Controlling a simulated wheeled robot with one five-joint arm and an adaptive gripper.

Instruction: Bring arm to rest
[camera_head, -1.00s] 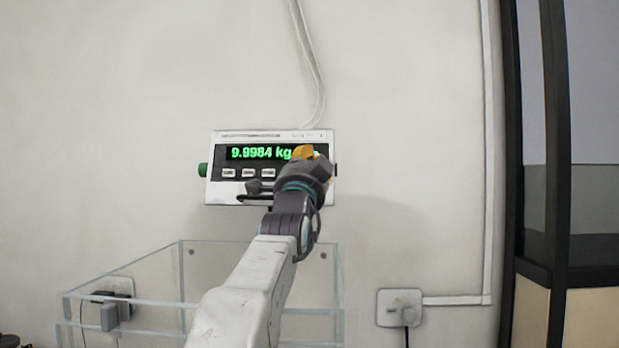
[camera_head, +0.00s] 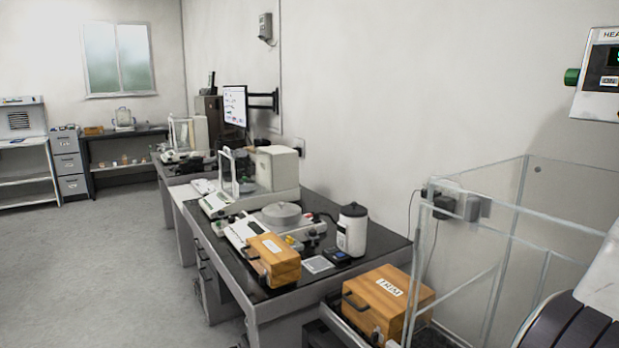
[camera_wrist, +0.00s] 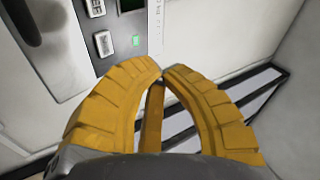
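In the wrist view my gripper (camera_wrist: 161,73) has its two curved yellow fingers brought together at the tips. A narrow orange piece shows between them lower down; I see no separate object held. Behind the fingers is a dark panel with pale buttons and a small green light (camera_wrist: 136,41). In the head view only a part of my arm shows at the lower right; the gripper is out of that view.
A wall display (camera_head: 597,85) is cut off at the right edge. A clear-walled enclosure (camera_head: 500,255) stands below it. A wooden box (camera_head: 409,296) sits left of it. A dark-topped table (camera_head: 345,270) holds balances and another wooden box (camera_head: 283,266). Floor (camera_head: 110,265) at left is clear.

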